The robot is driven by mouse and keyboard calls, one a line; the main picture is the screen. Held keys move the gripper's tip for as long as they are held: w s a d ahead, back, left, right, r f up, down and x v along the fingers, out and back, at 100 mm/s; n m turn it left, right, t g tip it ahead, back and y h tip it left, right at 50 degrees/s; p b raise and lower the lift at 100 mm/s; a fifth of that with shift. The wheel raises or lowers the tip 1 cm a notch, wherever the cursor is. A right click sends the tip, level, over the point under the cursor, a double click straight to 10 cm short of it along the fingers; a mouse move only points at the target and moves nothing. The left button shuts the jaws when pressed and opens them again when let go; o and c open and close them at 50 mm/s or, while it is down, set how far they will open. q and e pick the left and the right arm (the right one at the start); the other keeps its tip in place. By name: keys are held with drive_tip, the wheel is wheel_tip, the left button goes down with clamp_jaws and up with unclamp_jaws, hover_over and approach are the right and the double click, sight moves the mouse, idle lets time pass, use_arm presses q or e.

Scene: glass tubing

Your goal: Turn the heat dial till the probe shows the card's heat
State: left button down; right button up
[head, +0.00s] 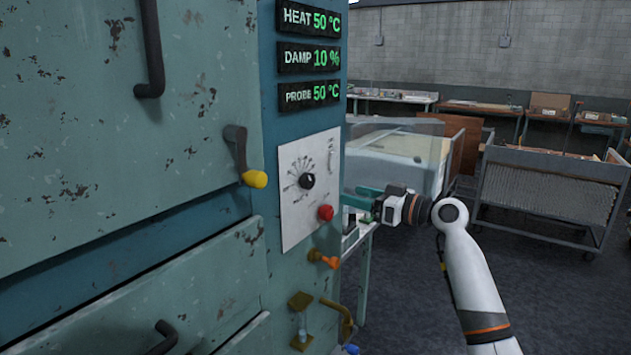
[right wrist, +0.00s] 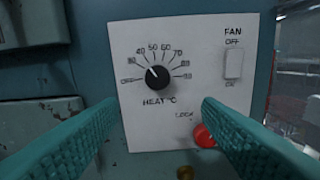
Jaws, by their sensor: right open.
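The heat dial (head: 307,181) is a black round knob on a white panel (head: 292,222). In the right wrist view the dial (right wrist: 158,78) has its white mark pointing up and left, roughly toward 40; the exact mark is hard to read. The heat readout (head: 311,20) shows 50 °C and the probe readout (head: 311,94) shows 50 °C. My right gripper (head: 362,198) is open and empty, just right of the panel. Its teal fingers (right wrist: 155,130) spread below and either side of the dial, apart from it. I see no card. My left gripper is out of view.
The damp readout (head: 311,58) shows 10 %. A white fan switch (right wrist: 234,64) and a red lock knob (right wrist: 204,135) are on the panel near my right finger. A yellow-tipped handle (head: 254,178) sticks out left of the panel. Carts (head: 545,195) stand behind, right.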

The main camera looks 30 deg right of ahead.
sight(311, 182)
drive_tip(key=p+x, duration=0.1)
drive_tip(key=x, duration=0.3)
drive_tip(key=p+x, duration=0.1)
drive_tip(key=x, duration=0.3)
drive_tip(key=r+p+x, duration=0.1)
drive_tip(key=p+x, duration=0.1)
drive_tip(key=x, duration=0.2)
drive_tip(key=shift+s+a, duration=0.15)
drive_tip(key=shift+c, duration=0.3)
